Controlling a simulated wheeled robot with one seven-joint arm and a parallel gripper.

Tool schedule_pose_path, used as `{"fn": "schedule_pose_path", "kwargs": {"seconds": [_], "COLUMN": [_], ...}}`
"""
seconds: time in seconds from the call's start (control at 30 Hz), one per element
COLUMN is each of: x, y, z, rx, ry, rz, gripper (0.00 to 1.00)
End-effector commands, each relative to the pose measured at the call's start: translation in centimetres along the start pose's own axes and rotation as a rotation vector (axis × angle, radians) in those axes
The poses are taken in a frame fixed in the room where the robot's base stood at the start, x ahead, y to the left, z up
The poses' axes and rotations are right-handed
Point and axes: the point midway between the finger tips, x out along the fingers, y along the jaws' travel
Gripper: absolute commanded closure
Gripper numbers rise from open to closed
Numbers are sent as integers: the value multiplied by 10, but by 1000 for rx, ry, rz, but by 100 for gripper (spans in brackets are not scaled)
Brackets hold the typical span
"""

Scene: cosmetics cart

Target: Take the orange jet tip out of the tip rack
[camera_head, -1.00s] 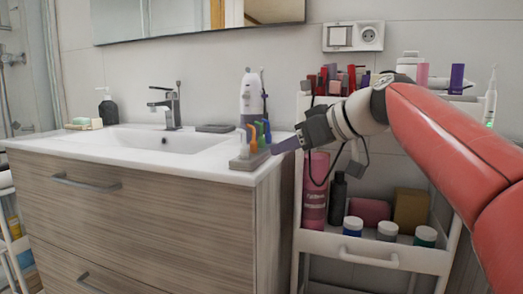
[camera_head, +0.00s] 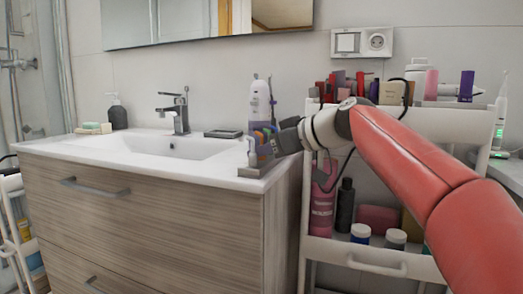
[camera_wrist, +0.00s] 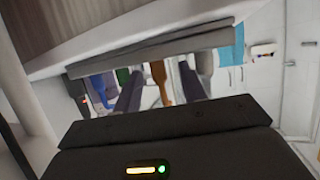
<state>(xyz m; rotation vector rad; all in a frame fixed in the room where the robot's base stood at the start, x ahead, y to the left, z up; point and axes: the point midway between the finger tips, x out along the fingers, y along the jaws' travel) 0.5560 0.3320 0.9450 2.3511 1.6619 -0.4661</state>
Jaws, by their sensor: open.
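The grey tip rack (camera_head: 254,171) stands on the front right corner of the washbasin top, with several coloured tips in it. In the wrist view the rack (camera_wrist: 150,51) crosses the top as a grey bar. The orange jet tip (camera_wrist: 161,84) stands in it, between the two grey-purple fingers of my gripper (camera_wrist: 160,76). The fingers are apart, one on each side of the tip, and I see gaps beside it. In the head view my gripper (camera_head: 274,139) is at the right side of the rack and hides part of the tips.
Blue (camera_wrist: 99,88) and green (camera_wrist: 122,76) tips stand close beside one finger, and pale tips beside the other. A white oral irrigator (camera_head: 260,100) stands behind the rack. The white cart (camera_head: 372,258) with bottles and jars is right of the cabinet.

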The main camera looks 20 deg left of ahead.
Motion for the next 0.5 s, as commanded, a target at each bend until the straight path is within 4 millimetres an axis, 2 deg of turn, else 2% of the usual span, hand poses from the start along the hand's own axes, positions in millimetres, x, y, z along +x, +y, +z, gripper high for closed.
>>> {"fn": "schedule_pose_path", "kwargs": {"seconds": [0.07, 0.37, 0.5], "x": [0, -1, -1], "y": [0, 0, 0], "z": [0, 0, 0], "rx": [0, 0, 0], "ry": [0, 0, 0], "rz": [0, 1, 1], "gripper": [61, 100, 100]}}
